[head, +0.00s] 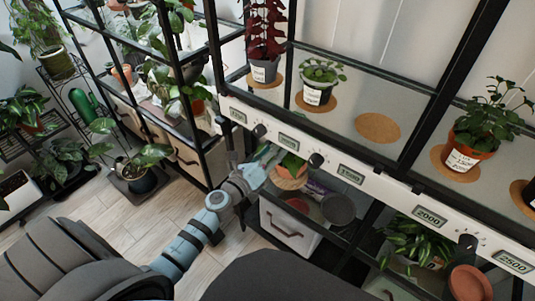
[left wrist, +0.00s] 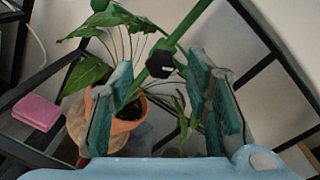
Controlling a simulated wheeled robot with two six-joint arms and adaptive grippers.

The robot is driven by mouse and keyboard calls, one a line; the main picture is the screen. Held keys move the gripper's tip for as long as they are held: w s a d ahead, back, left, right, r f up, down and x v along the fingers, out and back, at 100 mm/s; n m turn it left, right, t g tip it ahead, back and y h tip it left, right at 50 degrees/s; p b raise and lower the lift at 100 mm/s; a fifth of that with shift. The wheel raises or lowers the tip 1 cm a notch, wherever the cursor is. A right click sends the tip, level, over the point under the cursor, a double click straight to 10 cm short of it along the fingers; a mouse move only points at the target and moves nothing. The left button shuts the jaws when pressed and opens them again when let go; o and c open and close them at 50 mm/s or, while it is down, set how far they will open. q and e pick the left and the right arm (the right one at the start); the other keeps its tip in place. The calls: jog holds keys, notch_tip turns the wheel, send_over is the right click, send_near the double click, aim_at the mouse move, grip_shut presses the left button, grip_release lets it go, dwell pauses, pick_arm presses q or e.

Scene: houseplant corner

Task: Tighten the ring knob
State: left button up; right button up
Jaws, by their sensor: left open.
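A dark knob (left wrist: 161,63) sits on thin green bars in the left wrist view, in front of a leafy plant (left wrist: 100,45). The plant's terracotta pot (left wrist: 128,125) is behind the left finger. My left gripper (left wrist: 165,100) is open, one finger on each side in the picture, with the knob showing between and slightly above the fingertips. I cannot tell how far beyond the fingers the knob is. In the head view my left gripper (head: 262,163) reaches under the front rail of the shelf, beside the potted plant (head: 291,168). The knob cannot be made out there. My right gripper is out of view.
The white labelled rail (head: 380,182) with several black dials runs just above the gripper. Black shelf posts (head: 229,150) stand close by. A dark round pot (head: 338,208) is to the right on the lower shelf. A pink block (left wrist: 36,111) lies at left in the wrist view.

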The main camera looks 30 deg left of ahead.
pick_arm(q)
jog(key=s, duration=0.5)
jog(key=shift+s+a+r, duration=0.1)
jog(key=shift+s+a, duration=0.05)
jog(key=shift+a, duration=0.1)
